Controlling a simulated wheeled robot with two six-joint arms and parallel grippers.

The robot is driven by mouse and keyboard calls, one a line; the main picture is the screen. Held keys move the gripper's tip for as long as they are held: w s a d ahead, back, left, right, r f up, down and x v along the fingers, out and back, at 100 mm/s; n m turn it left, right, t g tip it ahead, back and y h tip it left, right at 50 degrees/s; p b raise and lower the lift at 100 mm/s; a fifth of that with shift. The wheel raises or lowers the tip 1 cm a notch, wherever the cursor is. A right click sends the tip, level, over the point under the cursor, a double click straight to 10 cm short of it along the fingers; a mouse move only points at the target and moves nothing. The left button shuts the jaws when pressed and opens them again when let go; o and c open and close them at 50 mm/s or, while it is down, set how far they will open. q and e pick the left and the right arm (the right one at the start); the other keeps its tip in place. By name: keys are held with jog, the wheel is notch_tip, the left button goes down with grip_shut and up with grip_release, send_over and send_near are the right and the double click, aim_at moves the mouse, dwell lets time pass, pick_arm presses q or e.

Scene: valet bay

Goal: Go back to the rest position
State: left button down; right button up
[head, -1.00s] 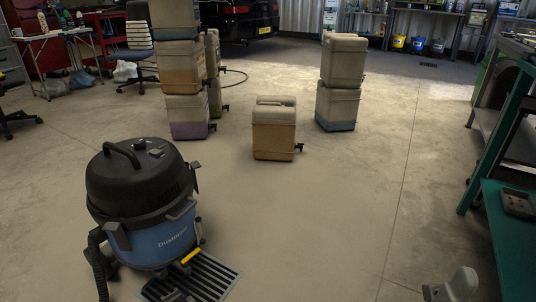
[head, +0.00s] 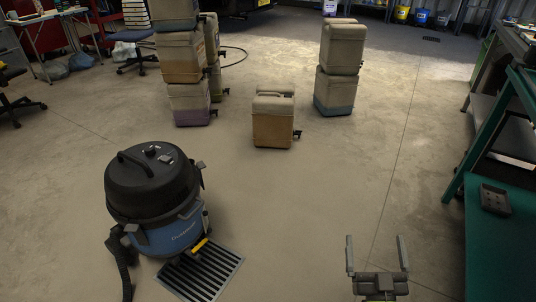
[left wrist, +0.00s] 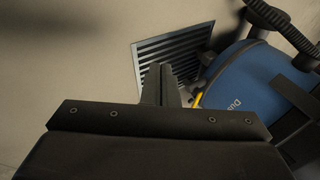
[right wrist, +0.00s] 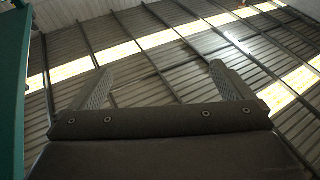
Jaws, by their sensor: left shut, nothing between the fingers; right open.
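My right gripper (head: 376,254) is at the bottom right of the head view, pointing away from me with its two fingers spread apart. It is open and empty. In the right wrist view its fingers (right wrist: 164,85) frame only the ribbed roof or wall and bright strips. My left gripper is not in the head view. In the left wrist view its fingers (left wrist: 160,84) are together with nothing between them, above the floor near a drain grate (left wrist: 174,52) and the blue vacuum.
The blue and black vacuum (head: 155,198) stands at left beside the floor grate (head: 201,271). A single jerrycan (head: 273,118) and stacked ones (head: 342,68) stand further back. A green bench (head: 492,240) with a dark tray (head: 496,199) is close on the right. The middle floor is clear.

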jog(key=s+d+f+g+p, duration=0.1)
jog(key=s+f+g+p, duration=0.35)
jog(key=f+p, duration=0.3)
jog(key=s+d+f+g+p, duration=0.1)
jog(key=s+f+g+p, duration=0.4)
jog(key=f, duration=0.4)
pick_arm(q)
jog(key=s+a+r+n+g+h+p, duration=0.1)
jog(key=s+r+p, duration=0.3)
jog(key=s, duration=0.6)
jog(key=s+a+r+n+g+p, duration=0.2)
jog(key=s+r+n+p, duration=0.2)
jog(key=s, duration=0.6)
jog(key=s+a+r+n+g+h+p, duration=0.1)
jog(key=s+r+n+p, duration=0.2)
jog(key=s, duration=0.7)
notch_tip(320, 180, up, 3)
jog(key=shift+s+a+r+g+h+p, duration=0.15)
jog(key=shift+s+a+g+h+p, duration=0.2)
jog(key=shift+p, duration=0.75)
pick_arm(e)
jog(key=s+d+f+g, duration=0.1)
jog(key=s+g, duration=0.4)
jog(key=s, duration=0.9)
jog(key=s+d+f+g, duration=0.2)
jog(key=s+g, duration=0.4)
jog(key=s, duration=0.8)
jog(key=shift+s+d+f, duration=0.15)
jog(key=shift+d+f, duration=0.15)
jog(key=shift+f, duration=0.5)
